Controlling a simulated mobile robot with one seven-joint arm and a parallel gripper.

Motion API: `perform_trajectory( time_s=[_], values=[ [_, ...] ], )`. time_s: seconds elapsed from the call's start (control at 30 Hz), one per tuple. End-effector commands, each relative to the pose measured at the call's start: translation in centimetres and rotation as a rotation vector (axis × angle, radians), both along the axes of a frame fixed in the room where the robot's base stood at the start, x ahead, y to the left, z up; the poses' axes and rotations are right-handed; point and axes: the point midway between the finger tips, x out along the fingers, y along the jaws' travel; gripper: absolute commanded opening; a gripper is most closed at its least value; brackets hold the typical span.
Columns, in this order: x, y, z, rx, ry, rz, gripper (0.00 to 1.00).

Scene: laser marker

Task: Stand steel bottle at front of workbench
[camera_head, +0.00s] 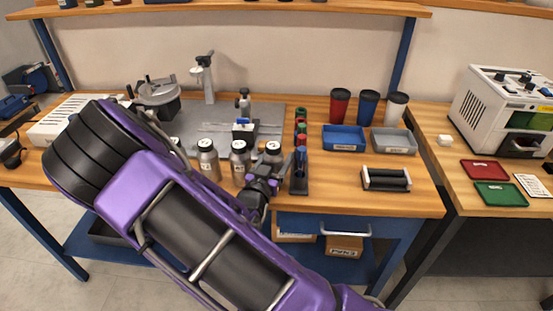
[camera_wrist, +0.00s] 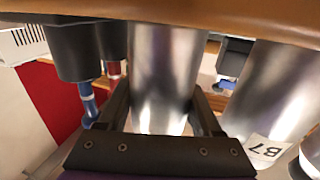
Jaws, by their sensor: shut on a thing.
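A steel bottle with a black cap (camera_head: 273,149) is at the front of the workbench (camera_head: 340,205), partly hidden by my gripper (camera_head: 262,184). In the wrist view my gripper (camera_wrist: 165,115) is shut on this steel bottle (camera_wrist: 165,70), with a finger on each side of its bare metal body. The bottle looks upright. Its base is close to the wood, but I cannot tell whether it touches. A second steel bottle, labelled B7 (camera_wrist: 275,95), stands just beside it; in the head view this seems to be the middle bottle (camera_head: 239,163).
Another labelled bottle (camera_head: 208,160) stands further left, near my arm. A dark rack with coloured-handled tools (camera_head: 299,182) is close on the right. Blue (camera_head: 345,139) and grey (camera_head: 394,141) trays and a roller stand (camera_head: 386,180) lie beyond. Bare wood shows between rack and roller stand.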

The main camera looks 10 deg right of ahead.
Motion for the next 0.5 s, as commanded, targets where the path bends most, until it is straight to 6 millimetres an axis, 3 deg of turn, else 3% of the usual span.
perform_trajectory(
  time_s=[0.3,0.33,0.4,0.5],
  values=[
    [0.02,-0.02,-0.31,0.0,-0.002,0.0,0.04],
    [0.01,-0.02,-0.3,0.0,-0.001,0.0,0.68],
    [0.01,-0.02,-0.19,0.0,-0.001,0.0,0.79],
    [0.01,-0.02,-0.19,0.0,-0.001,0.0,0.79]
  ],
)
